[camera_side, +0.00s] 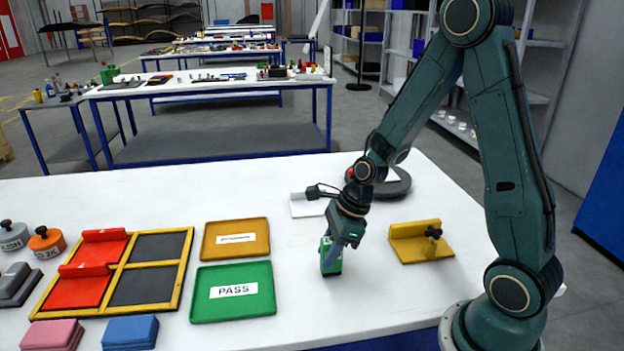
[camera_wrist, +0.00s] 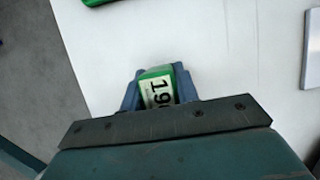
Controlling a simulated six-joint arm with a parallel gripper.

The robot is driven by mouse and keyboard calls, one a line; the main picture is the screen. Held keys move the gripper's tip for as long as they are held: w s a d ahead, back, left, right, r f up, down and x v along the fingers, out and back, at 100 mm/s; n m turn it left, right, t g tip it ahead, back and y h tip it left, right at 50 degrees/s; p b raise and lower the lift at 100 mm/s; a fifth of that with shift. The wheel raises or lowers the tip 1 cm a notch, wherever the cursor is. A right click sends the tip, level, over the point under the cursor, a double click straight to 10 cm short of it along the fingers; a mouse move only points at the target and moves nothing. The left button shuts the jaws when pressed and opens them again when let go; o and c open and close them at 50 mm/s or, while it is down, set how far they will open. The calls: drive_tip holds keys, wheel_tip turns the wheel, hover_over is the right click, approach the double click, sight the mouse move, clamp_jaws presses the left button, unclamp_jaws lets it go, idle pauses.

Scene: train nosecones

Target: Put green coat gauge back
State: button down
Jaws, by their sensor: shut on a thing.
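The green coat gauge (camera_side: 331,262) is a small upright green block between my gripper's (camera_side: 334,254) fingers, right of the green PASS tray. In the wrist view the gauge (camera_wrist: 157,88) shows a pale label with black digits, partly cut off by the gripper body. The blue-grey fingers (camera_wrist: 156,94) are closed on its two sides. Its lower end is at or just above the white table; I cannot tell if it touches.
The green PASS tray (camera_side: 232,307) and orange tray (camera_side: 236,252) lie left, empty. Further left is a yellow-framed board (camera_side: 185,256) with red blocks (camera_side: 104,248). A yellow stand (camera_side: 420,252) with a black knob is right. A white block (camera_side: 308,209) lies behind. Table between is clear.

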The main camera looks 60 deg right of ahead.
drive_tip(key=shift+f, duration=0.25)
drive_tip(key=shift+f, duration=0.1)
drive_tip(key=c, duration=1.1)
unclamp_jaws()
drive_tip(key=shift+o, duration=0.2)
drive_tip(key=v, duration=1.2)
